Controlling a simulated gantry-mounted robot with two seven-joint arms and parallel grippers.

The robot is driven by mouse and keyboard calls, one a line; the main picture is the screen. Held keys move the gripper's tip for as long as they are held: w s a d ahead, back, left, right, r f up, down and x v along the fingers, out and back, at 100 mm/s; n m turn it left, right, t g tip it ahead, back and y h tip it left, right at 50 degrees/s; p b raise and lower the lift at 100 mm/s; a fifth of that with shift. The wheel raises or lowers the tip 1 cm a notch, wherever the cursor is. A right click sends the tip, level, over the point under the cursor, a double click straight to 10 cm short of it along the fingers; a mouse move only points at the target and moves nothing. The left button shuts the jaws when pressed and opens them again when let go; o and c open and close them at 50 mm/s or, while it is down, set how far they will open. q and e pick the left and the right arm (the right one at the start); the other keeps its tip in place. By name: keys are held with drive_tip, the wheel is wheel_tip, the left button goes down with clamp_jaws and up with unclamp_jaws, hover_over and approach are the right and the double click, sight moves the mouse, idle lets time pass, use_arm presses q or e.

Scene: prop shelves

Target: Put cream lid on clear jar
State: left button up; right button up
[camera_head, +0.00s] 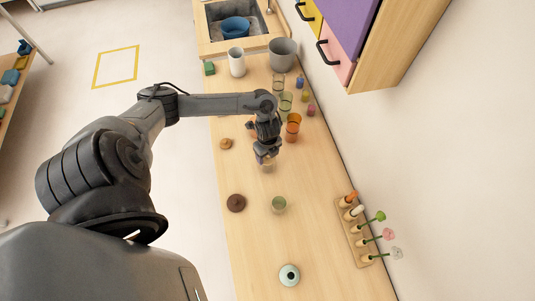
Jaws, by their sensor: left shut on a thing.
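My left gripper (266,156) points down over the middle of the wooden counter. It is shut on a small pale thing (267,167) that looks like the cream lid; the fingers hide much of it. Whether a clear jar stands directly beneath it, or touches it, I cannot tell. A greenish see-through jar (279,204) stands upright on the counter, nearer the camera than the gripper. A round pale teal-and-white jar or pot (289,275) with a dark centre stands further forward. My right gripper is not in view.
Orange (293,128) and green (286,101) glasses stand behind the gripper. A wooden rack with flowers (353,232) stands at the right edge. The counter's front is mostly clear.

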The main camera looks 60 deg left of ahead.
use_arm(q)
drive_tip(key=shift+f, duration=0.15)
idle(0.6)
drive_tip(key=o, duration=1.1)
wheel_tip(320, 180, up, 10)
drive_tip(key=shift+w+f+p, duration=0.1)
drive_tip(key=shift+f+p, duration=0.1)
drive_tip(key=shift+p, duration=0.6)
drive_tip(key=shift+r, duration=0.65)
